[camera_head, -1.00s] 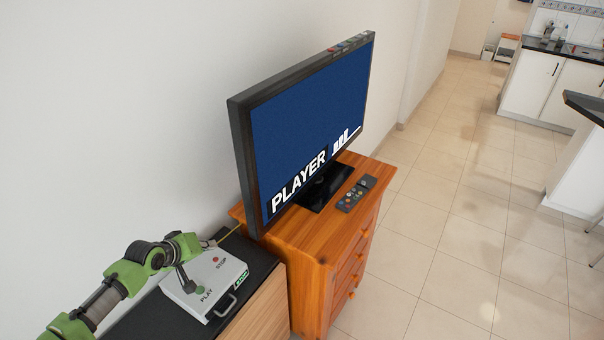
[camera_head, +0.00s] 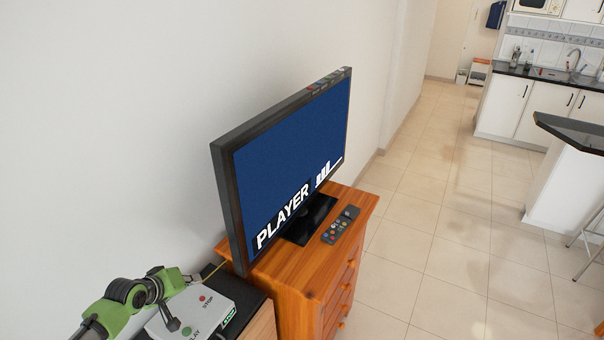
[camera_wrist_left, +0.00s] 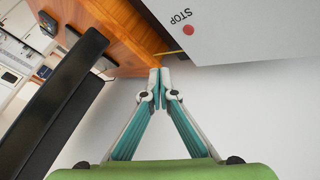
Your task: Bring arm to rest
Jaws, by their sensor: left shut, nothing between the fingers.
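My left gripper (camera_head: 172,322) hangs over the white player box at the lower left of the head view. Its fingers are shut together with nothing between them in the left wrist view (camera_wrist_left: 160,72). The player box (camera_head: 222,290) has a green PLAY button (camera_head: 187,331) and a red STOP button (camera_head: 202,298). In the left wrist view the STOP button (camera_wrist_left: 188,30) is beyond the fingertips to the upper right, and the box (camera_wrist_left: 250,25) appears apart from them. My right gripper is not in view.
The television (camera_head: 290,160) shows PLAYER and white bars on its blue screen. It stands on a wooden drawer unit (camera_head: 275,270), with a remote (camera_head: 340,224) in front. The wall is close on the left. Open tiled floor (camera_head: 440,255) lies right, with kitchen counters beyond.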

